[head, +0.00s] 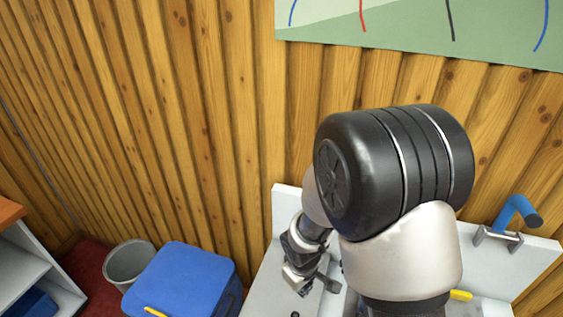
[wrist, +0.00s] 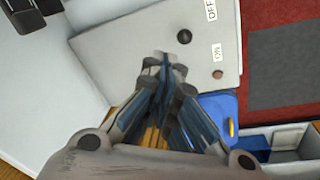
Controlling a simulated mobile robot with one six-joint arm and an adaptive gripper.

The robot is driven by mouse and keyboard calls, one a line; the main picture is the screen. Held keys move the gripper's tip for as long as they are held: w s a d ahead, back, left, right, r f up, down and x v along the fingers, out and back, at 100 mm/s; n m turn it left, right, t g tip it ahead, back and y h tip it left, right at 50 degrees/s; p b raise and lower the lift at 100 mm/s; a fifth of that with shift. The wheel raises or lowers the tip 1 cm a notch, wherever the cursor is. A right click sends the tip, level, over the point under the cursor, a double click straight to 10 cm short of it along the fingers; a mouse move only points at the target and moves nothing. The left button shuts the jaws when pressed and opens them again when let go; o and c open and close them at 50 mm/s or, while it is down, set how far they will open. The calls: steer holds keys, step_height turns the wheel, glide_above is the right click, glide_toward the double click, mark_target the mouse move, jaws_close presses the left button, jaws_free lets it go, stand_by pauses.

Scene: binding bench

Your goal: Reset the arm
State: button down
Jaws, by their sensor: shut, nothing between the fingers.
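My gripper (wrist: 165,62) is shut and empty in the wrist view, its fingertips together. It points over a light panel (wrist: 115,45) with a black knob and a small brown button, labelled OFF and ON. In the head view my gripper (head: 300,278) hangs left of my arm, above the pale bench. The arm's large black and white joint hides much of the bench behind it. I cannot tell whether the fingertips touch the panel.
A blue bin (head: 185,278) and a grey bucket (head: 129,262) stand on the red floor at left, beside a white shelf (head: 30,262). A blue handle (head: 515,212) sits at the bench's right. A wooden wall (head: 215,120) rises behind.

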step_height(320, 180, up, 10)
steer(key=s+d+f+m, duration=0.1)
steer(key=d+m, duration=0.1)
steer(key=d, duration=0.1)
steer(key=s+d+r+m+t, duration=0.1)
steer(key=s+d+r+m, duration=0.1)
steer(key=s+r, duration=0.6)
steer(key=s+d+r+m+t, duration=0.1)
steer(key=s+d+r+m, duration=0.1)
steer(key=s+r, duration=0.7)
steer(key=shift+s+d+r+m+t, duration=0.3)
steer(key=shift+s+m, duration=0.1)
steer(key=shift+m, duration=0.4)
